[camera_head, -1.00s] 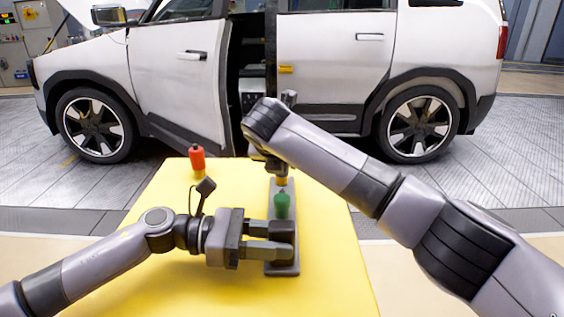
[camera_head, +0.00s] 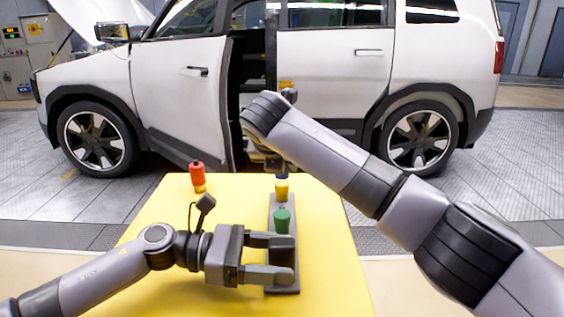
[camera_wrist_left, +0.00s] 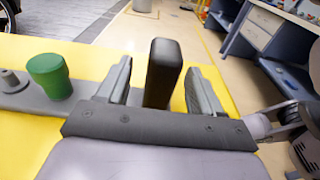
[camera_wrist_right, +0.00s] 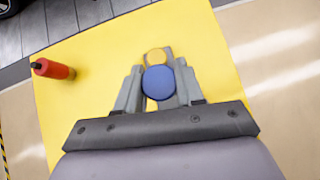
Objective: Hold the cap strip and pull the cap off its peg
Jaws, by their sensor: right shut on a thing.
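The grey cap strip (camera_head: 294,250) lies on the yellow table. A green cap (camera_head: 282,220) stands on it, also in the left wrist view (camera_wrist_left: 49,76). A yellow cap (camera_head: 282,190) shows at its far end. A bare grey peg (camera_wrist_left: 10,82) stands beyond the green cap. My right gripper (camera_wrist_right: 159,84) is shut on a blue cap (camera_wrist_right: 159,82) over the far part of the strip; its fingertips are largely hidden in the head view. My left gripper (camera_head: 292,258) is open, its fingers apart either side of the strip's dark upright end block (camera_wrist_left: 163,73), with gaps showing.
A red-and-yellow bottle-like object (camera_head: 197,176) stands at the table's far left. A black cap on a strap (camera_head: 206,203) shows by my left wrist. A white car (camera_head: 330,70) with an open door stands behind.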

